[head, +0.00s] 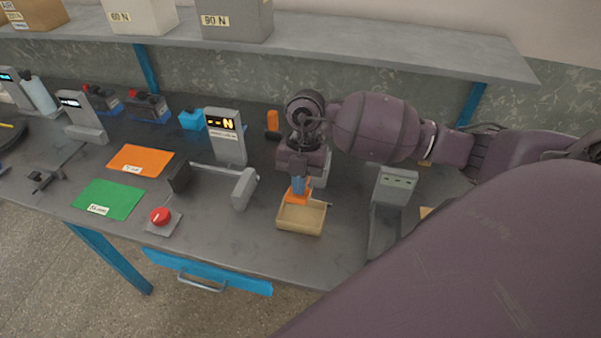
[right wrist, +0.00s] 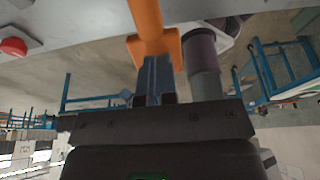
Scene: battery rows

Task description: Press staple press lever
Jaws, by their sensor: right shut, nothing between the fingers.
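An orange lever (head: 296,195) shows just under my right gripper (head: 298,184), above an open tan box (head: 301,228). I take it for the staple press lever. A grey upright part (head: 320,172) behind it is mostly hidden by my arm. In the right wrist view the lever (right wrist: 147,18) is an orange bar with a wider crosspiece. The blue-grey fingers of my right gripper (right wrist: 154,66) are together, empty, with their tips at this crosspiece. They look in contact, but I cannot be sure. My left gripper is not in view.
Left of the box stands a grey force gauge (head: 225,140) with a lit display and a horizontal rod. A red button (head: 160,216), green mat (head: 107,200) and orange mat (head: 140,160) lie further left. A grey device (head: 393,190) stands at the right. A shelf (head: 400,55) runs above.

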